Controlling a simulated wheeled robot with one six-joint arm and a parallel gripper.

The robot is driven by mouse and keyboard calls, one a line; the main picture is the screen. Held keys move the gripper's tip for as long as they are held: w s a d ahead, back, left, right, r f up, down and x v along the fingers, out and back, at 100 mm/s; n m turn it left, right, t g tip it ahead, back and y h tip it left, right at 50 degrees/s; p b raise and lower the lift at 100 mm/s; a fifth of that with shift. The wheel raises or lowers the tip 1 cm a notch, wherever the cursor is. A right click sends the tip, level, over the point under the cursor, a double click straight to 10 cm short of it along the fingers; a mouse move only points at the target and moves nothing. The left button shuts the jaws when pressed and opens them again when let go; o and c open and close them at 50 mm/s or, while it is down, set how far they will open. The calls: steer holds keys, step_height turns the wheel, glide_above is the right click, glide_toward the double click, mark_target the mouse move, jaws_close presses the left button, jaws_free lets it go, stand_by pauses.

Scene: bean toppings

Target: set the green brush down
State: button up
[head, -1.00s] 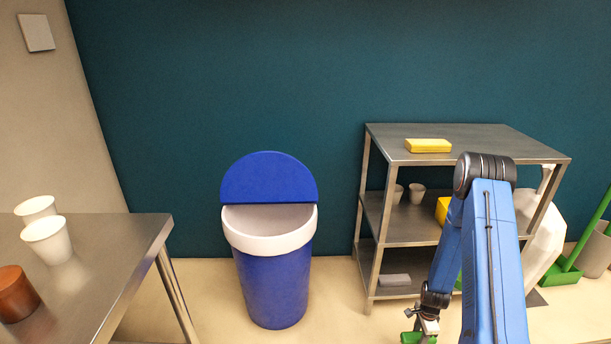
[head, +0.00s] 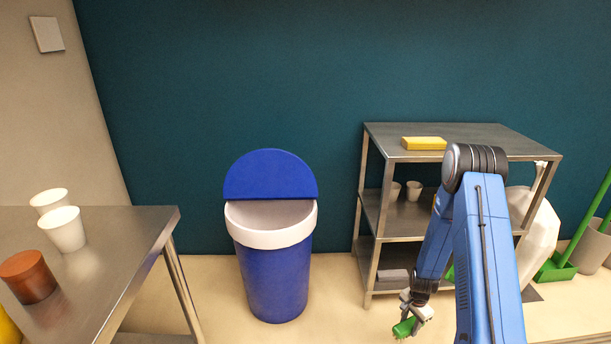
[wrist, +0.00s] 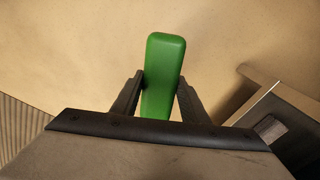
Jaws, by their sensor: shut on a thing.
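The green brush (head: 404,328) is low down in front of the metal shelf in the head view, held at the end of my arm. My gripper (head: 415,309) is shut on it. In the wrist view the green brush (wrist: 163,75) stands out between the two dark fingers of my gripper (wrist: 160,98), with pale floor behind it. The brush's far side is hidden, and I cannot tell its height above the floor.
A metal shelf (head: 480,138) with a yellow sponge (head: 424,143) on top stands behind my arm. A blue bin (head: 271,280) with its lid up stands in the middle. A steel table (head: 115,222) with white cups is at left. Floor between table and shelf is partly clear.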

steer(key=w+a+r+n, duration=0.7)
steer(key=a+r+n, duration=0.5)
steer(key=n, duration=0.1)
steer(key=shift+s+a, duration=0.1)
